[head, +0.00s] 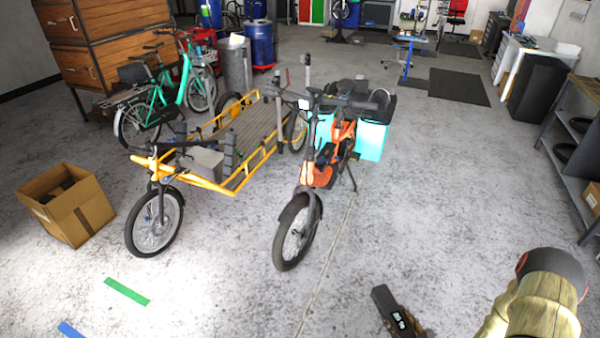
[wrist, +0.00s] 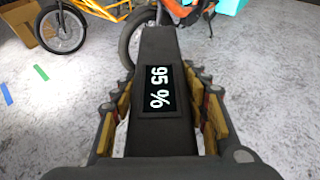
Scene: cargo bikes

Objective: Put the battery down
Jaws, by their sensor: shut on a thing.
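The battery (wrist: 162,58) is a dark, long block with a small display reading 95 %. In the wrist view it lies between the two fingers of my gripper (wrist: 164,105), which is shut on it. Its far end points toward the bikes. In the head view the battery (head: 390,308) shows at the bottom edge, right of centre, held above the concrete floor; the gripper is mostly cut off there. How high it is above the floor I cannot tell.
An orange bike (head: 318,165) with turquoise bags stands ahead, beside a yellow cargo bike (head: 205,182). An open cardboard box (head: 88,212) with dark contents stands at left. A grey shelf (head: 572,165) is at right. Green tape (head: 127,291) marks the floor, which is clear in front.

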